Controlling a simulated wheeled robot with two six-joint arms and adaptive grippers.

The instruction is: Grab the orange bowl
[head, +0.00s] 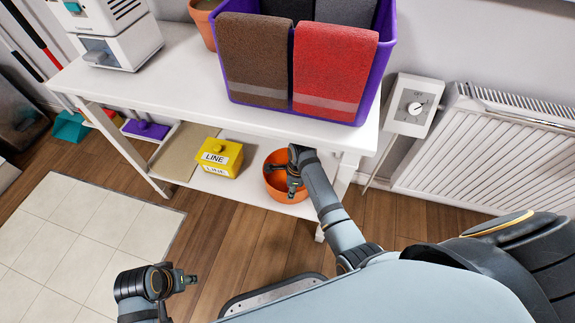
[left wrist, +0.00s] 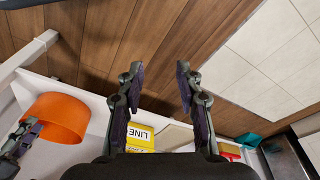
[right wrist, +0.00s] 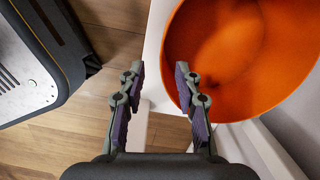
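The orange bowl (head: 272,181) stands on the lower shelf of the white table, near its right end. My right gripper (head: 294,182) is over the bowl in the head view and hides part of it. In the right wrist view the right gripper (right wrist: 159,76) is open and empty. The near rim of the bowl (right wrist: 235,60) shows between its fingertips, with the right finger overlapping the bowl's inside; I cannot tell whether they touch. My left gripper (head: 184,280) is low over the floor, away from the bowl. It is open and empty in the left wrist view (left wrist: 158,76).
A yellow LINE box (head: 220,158) sits left of the bowl on the shelf (head: 255,187). The white tabletop (head: 185,80) overhangs them and carries a purple bin (head: 384,60) with towels. A table leg (head: 341,180) stands right of the bowl. A radiator (head: 480,150) is farther right.

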